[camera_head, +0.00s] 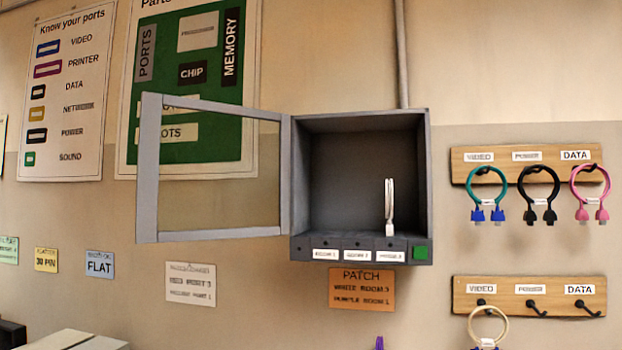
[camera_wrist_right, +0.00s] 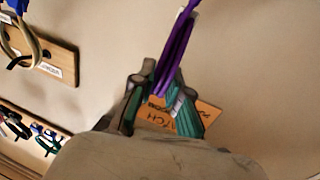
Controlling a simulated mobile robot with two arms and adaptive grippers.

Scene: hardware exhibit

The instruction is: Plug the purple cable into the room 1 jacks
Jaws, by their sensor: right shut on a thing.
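The purple cable (camera_wrist_right: 177,42) is a loop held between the fingers of my right gripper (camera_wrist_right: 160,98), which is shut on it. Only a small purple tip (camera_head: 379,343) shows at the bottom edge of the head view, below the cabinet; my right gripper is out of that view. The open grey cabinet (camera_head: 429,170) has a ledge with room labels, and the room 1 label (camera_head: 325,254) is at its left end. The jack holes above the labels are too small to make out well. A white cable (camera_head: 389,208) stands upright above the right-hand room label. My left gripper is not in view.
The cabinet's glazed door (camera_head: 150,170) stands open to the left. A green button (camera_head: 420,253) is at the ledge's right end. An orange patch sign (camera_head: 361,289) hangs below. Hook boards (camera_head: 527,155) with looped cables hang on the right.

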